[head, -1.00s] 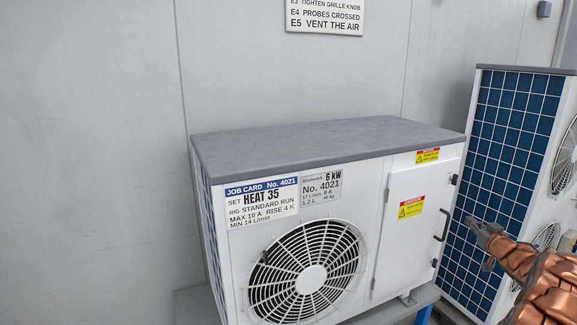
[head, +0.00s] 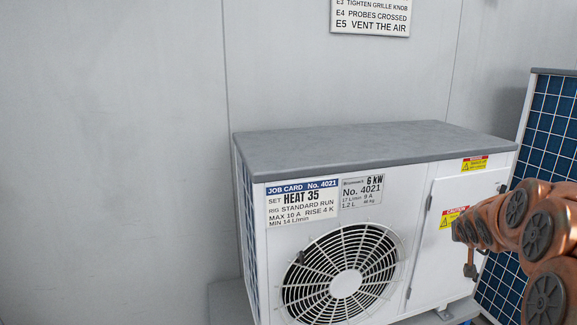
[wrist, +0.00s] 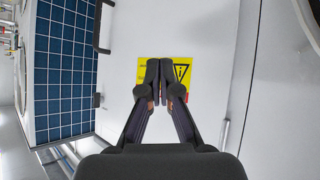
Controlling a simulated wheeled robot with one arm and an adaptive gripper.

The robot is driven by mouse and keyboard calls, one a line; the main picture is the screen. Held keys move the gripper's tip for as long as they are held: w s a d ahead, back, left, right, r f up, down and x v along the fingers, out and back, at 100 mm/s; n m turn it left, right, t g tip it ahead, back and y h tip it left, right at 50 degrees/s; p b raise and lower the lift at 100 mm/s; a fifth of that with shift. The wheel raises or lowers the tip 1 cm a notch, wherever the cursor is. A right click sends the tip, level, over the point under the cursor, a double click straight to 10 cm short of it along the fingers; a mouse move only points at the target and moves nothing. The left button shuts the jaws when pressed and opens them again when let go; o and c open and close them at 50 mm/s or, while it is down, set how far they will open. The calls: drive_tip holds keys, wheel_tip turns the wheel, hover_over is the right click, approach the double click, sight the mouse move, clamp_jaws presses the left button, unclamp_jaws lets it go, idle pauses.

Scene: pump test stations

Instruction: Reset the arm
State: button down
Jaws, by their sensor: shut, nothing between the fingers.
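My gripper (wrist: 160,85) is shut and empty in the wrist view, its dark fingers together in front of the yellow warning label (wrist: 181,70) on the white access door (wrist: 205,40). In the head view my copper-coloured arm comes in from the right edge. Its gripper end (head: 462,232) overlaps the door (head: 440,258) of the white heat pump (head: 415,200), just below a warning label (head: 450,217). I cannot tell whether the fingers touch the door.
A second unit with a blue grid panel (head: 548,110) stands to the right. The pump's round fan grille (head: 345,284) faces me, with a job card (head: 302,202) above it. A sign (head: 370,17) hangs on the grey wall (head: 110,150). The left side is clear.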

drive_tip(key=s+a+f+n+g+y, duration=0.1)
drive_tip(key=s+a+f+g, duration=0.1)
drive_tip(key=s+a, duration=0.8)
drive_tip(key=s+a+f+n+g+y, duration=0.1)
drive_tip(key=s+a+g, duration=0.4)
drive_tip(key=s+a, duration=0.6)
drive_tip(key=s+a+f+n+g+y, duration=0.1)
drive_tip(key=s+a+f+g+y, duration=0.2)
drive_tip(key=s+a, duration=0.7)
drive_tip(key=s+f+g, duration=0.1)
drive_tip(key=s, duration=1.2)
drive_tip(key=shift+a+n, duration=0.35)
drive_tip(key=shift+n, duration=0.05)
